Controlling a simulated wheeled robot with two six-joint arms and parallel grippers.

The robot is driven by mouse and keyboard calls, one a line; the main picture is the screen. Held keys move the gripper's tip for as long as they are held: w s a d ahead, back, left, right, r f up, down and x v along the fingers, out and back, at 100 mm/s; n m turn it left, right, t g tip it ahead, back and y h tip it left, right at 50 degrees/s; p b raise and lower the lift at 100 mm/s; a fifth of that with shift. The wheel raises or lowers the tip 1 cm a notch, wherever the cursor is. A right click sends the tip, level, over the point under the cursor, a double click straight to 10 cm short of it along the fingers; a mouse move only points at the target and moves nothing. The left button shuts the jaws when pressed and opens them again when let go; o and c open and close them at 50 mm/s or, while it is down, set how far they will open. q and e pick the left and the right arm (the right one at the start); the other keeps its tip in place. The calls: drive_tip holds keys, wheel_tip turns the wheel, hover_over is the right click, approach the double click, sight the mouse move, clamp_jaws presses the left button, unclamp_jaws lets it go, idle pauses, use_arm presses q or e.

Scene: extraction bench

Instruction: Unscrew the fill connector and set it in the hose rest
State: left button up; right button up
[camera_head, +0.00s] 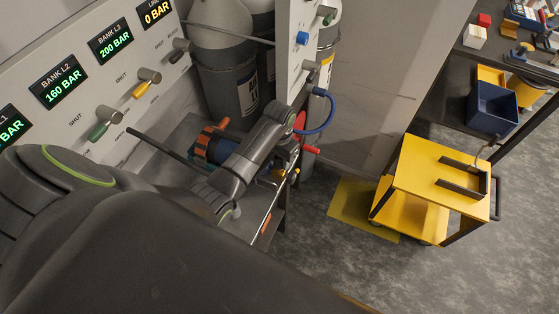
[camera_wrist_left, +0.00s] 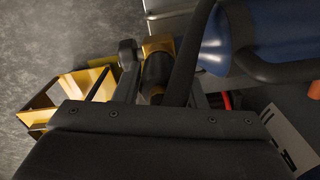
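A blue cylinder (camera_head: 215,148) with orange bands lies on the bench beside the panel; its blue body also shows in the left wrist view (camera_wrist_left: 240,40). In the left wrist view a dark connector with a brass collar (camera_wrist_left: 158,45), apparently the fill connector, sits between the fingers of my left gripper (camera_wrist_left: 165,92). The left finger looks close against it; a black curved bar hides part of the right side, so I cannot tell if the fingers grip it. I cannot identify the hose rest. My right gripper is not in view.
A gauge panel (camera_head: 75,75) with valve levers stands at the left, near my arm. Grey tanks (camera_head: 228,85) stand behind. A yellow cart (camera_head: 420,165) with a dark bracket stands right, beside a shelf with a blue bin (camera_head: 492,108).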

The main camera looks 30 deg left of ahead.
use_arm(q)
drive_tip(key=c, duration=0.6)
drive_tip(key=n, duration=2.1)
drive_tip(key=shift+n, duration=0.4)
drive_tip(key=o, duration=1.1)
